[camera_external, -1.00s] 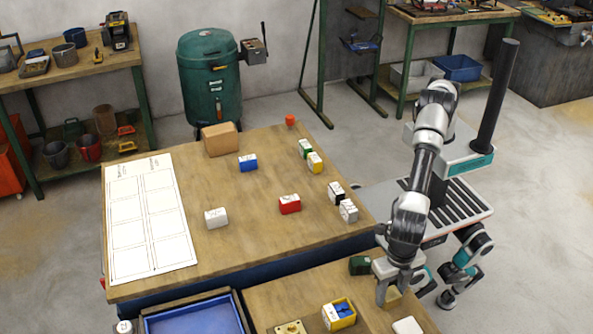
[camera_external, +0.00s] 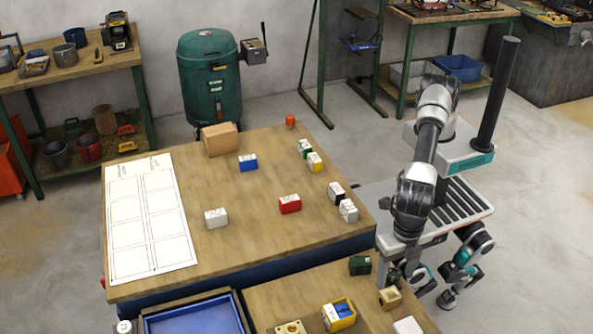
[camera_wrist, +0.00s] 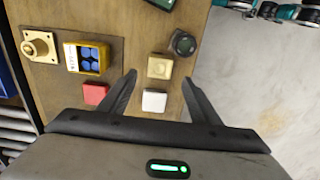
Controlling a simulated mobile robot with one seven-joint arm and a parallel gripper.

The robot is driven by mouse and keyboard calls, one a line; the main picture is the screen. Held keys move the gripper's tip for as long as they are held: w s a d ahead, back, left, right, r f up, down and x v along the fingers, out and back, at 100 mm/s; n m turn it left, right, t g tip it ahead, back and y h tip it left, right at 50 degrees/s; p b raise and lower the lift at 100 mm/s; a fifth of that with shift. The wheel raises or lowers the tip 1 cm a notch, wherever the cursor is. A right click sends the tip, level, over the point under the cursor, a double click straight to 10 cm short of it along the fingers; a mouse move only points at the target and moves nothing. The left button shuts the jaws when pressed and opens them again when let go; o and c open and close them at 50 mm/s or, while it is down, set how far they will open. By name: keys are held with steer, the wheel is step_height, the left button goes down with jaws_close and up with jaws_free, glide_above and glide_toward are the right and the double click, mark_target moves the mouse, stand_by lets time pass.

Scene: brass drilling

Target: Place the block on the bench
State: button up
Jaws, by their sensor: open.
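A tan, brass-coloured block (camera_external: 390,297) sits on the lower bench (camera_external: 284,297), near its right edge. It also shows in the wrist view (camera_wrist: 160,66), next to a dark round part (camera_wrist: 182,43). My gripper (camera_wrist: 159,77) is open and empty, its two dark fingers apart, with the tan block just beyond the tips and a white block (camera_wrist: 154,101) between the fingers in the picture. In the external view my wrist is above the lower bench; the fingers cannot be made out there.
A red block (camera_wrist: 95,94) lies left of the white one. The larger bench (camera_external: 250,245) holds a grid sheet (camera_external: 147,215) and several coloured blocks, with bare wood between.

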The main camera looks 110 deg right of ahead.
steer(key=d+r+m+t, duration=0.2)
steer(key=d+r+m, duration=0.5)
steer(key=d+r, duration=1.65)
steer(key=s+d+r+m+t, duration=0.25)
steer(key=s+d+m, duration=0.4)
steer(key=d, duration=0.85)
steer(key=s+d+f+m, duration=0.2)
steer(key=s+d, duration=0.2)
steer(key=s, duration=0.3)
steer(key=s+d+f+m+t, duration=0.1)
steer(key=s+d+f+m, duration=0.1)
steer(key=s+d, duration=0.3)
steer(key=s, duration=0.3)
steer(key=shift+d+f, duration=0.15)
steer(key=shift+d, duration=0.15)
